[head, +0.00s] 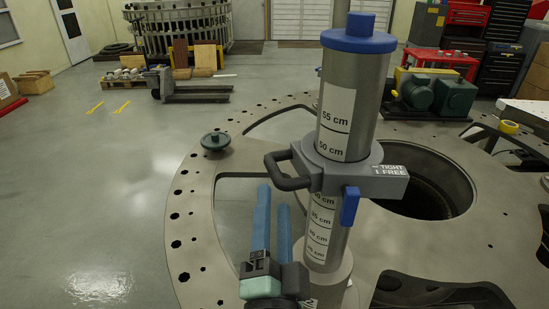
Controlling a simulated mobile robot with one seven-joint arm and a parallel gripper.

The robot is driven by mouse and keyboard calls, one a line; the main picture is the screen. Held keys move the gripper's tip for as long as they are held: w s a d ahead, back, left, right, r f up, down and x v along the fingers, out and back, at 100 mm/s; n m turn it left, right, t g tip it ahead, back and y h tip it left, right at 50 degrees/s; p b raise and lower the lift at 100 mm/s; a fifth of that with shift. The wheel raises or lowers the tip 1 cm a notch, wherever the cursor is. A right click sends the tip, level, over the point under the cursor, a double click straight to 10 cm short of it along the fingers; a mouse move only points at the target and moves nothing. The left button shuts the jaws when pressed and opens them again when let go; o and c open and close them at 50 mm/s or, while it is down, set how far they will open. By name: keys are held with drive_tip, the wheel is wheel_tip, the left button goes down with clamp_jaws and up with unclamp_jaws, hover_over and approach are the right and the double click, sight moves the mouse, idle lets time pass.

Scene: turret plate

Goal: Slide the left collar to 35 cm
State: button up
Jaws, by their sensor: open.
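A grey collar (340,168) sits around the upright grey column (352,90), which has a blue cap. The 50 cm and 55 cm marks show above the collar; the 40 cm label shows just under it, with lower marks below. A dark loop handle (287,183) sticks out of the collar's left side. A block marked TIGHT and FREE (385,182) is on its right, with a blue lever (350,205) pointing down. I cannot tell the lock setting. My gripper (274,199), with two long blue fingers, is open and empty, below and left of the handle in the picture.
The column stands on a large round plate (205,200) with holes and wide openings. A dark green knob (215,141) sits on its left rim. A round opening (430,185) lies right of the collar. A pallet jack (190,88) stands behind; the left floor is mostly clear.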

sight(274, 166)
drive_tip(key=p+x, duration=0.2)
drive_tip(key=x, duration=0.4)
drive_tip(key=shift+r, duration=0.25)
drive_tip(key=shift+p+x, duration=0.3)
drive_tip(key=shift+x, duration=0.55)
drive_tip(key=shift+f, duration=0.2)
clamp_jaws()
drive_tip(key=shift+r, duration=0.1)
drive_tip(key=shift+a+r, duration=0.1)
drive_tip(key=shift+r, duration=0.1)
